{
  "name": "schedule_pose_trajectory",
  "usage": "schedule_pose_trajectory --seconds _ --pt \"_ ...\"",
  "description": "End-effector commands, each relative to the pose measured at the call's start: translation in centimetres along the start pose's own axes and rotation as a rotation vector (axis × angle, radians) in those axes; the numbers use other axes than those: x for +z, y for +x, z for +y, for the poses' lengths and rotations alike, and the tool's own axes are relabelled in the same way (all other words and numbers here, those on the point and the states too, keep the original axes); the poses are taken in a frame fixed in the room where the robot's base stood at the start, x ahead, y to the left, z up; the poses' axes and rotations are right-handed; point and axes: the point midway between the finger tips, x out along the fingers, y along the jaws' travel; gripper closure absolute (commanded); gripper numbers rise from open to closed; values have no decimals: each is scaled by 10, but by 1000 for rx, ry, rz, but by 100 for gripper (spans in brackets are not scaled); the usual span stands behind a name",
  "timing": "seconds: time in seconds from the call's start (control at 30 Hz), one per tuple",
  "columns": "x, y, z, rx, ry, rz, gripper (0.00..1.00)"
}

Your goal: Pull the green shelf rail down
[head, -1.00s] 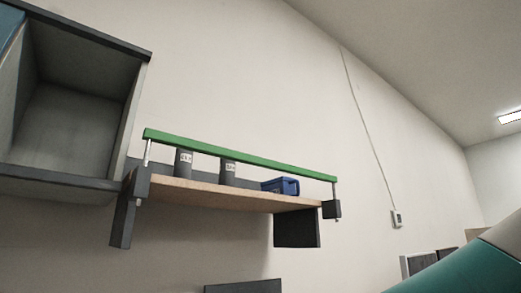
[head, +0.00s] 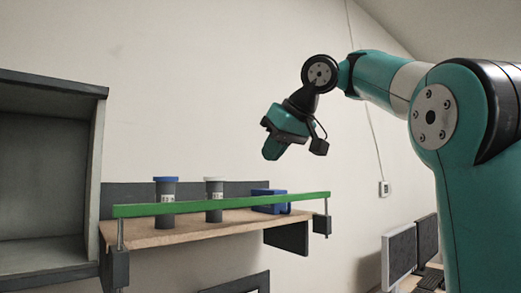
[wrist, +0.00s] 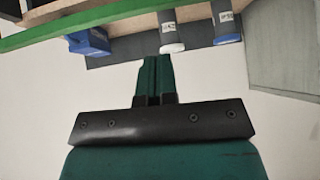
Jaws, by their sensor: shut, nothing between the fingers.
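The green shelf rail (head: 240,202) runs along the front of a wooden shelf (head: 150,235) in the head view. It stands above the board on a thin metal rod at each end. The rail also crosses the upper left of the wrist view (wrist: 65,25). My gripper (head: 272,152) is above the right half of the shelf in the head view, apart from the rail. Its fingers (wrist: 157,62) are together and empty in the wrist view, and the rail lies off to their upper left there.
A blue-capped canister (head: 165,188), a white-capped canister (head: 214,187) and a blue bin (head: 268,196) stand on the shelf behind the rail. A grey open cabinet (head: 45,180) is at the left. Monitors (head: 400,257) stand at lower right. The wall above the shelf is bare.

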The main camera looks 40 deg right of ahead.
Motion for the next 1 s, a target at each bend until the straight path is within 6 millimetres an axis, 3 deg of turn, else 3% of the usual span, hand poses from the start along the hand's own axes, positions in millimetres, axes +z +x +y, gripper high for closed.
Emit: schedule_pose_trajectory --seconds 0.03,0.13,0.57,0.77,1.0 --pt "-13 -18 9 30 5 11 100" --pt "-18 -29 17 59 7 22 100" --pt "-16 -26 18 64 6 25 100" --pt "-14 2 19 61 6 23 100" --pt "-14 55 22 62 5 23 100"
